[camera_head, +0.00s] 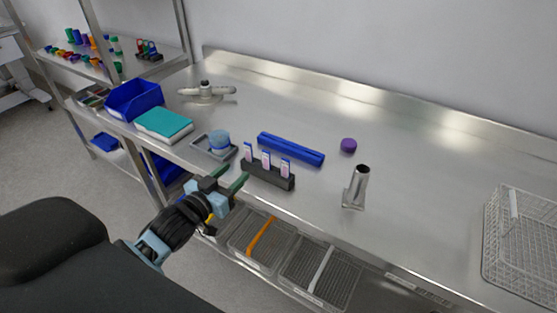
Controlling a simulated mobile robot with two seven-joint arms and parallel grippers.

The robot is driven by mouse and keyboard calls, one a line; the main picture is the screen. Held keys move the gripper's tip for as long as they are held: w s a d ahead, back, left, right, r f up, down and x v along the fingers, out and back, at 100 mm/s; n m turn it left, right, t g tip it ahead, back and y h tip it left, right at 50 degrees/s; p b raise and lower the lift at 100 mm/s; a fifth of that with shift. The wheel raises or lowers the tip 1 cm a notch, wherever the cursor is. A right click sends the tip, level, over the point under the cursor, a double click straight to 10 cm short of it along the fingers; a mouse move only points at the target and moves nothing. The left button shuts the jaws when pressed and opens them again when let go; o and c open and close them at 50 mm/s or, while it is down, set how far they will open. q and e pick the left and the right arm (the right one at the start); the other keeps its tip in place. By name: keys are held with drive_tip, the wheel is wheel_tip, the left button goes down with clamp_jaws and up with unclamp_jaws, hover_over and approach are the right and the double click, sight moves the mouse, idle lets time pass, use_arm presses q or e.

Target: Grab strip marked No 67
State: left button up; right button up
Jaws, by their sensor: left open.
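Several small upright strips stand in a dark holder (267,177) near the front edge of the steel counter. The left strip (248,151), the middle strip (266,158) and the right strip (286,165) are pale with coloured print. Their markings are too small to read, so I cannot tell which is No 67. My left gripper (231,182) is open and empty, just left of and in front of the holder, apart from the strips. My right gripper is not in view.
A blue tray (291,149) lies behind the holder, with a purple cap (348,145) to its right. A metal cylinder (359,187) stands to the right. A grey tray (201,145) holds a blue round item. A wire basket (521,240) stands far right. The counter's back middle is clear.

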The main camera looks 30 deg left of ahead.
sight(247, 151)
use_arm(q)
drive_tip(key=w+r, duration=0.2)
drive_tip(key=shift+w+d+r+t, duration=0.1)
drive_tip(key=shift+d+r+t, duration=0.05)
drive_tip(key=shift+r+t, duration=0.15)
drive_tip(key=shift+w, duration=0.45)
drive_tip(key=shift+w+d+f, duration=0.1)
drive_tip(key=shift+w, duration=1.6)
drive_tip(key=shift+w+d+f, duration=0.1)
drive_tip(key=shift+w, duration=1.6)
clamp_jaws()
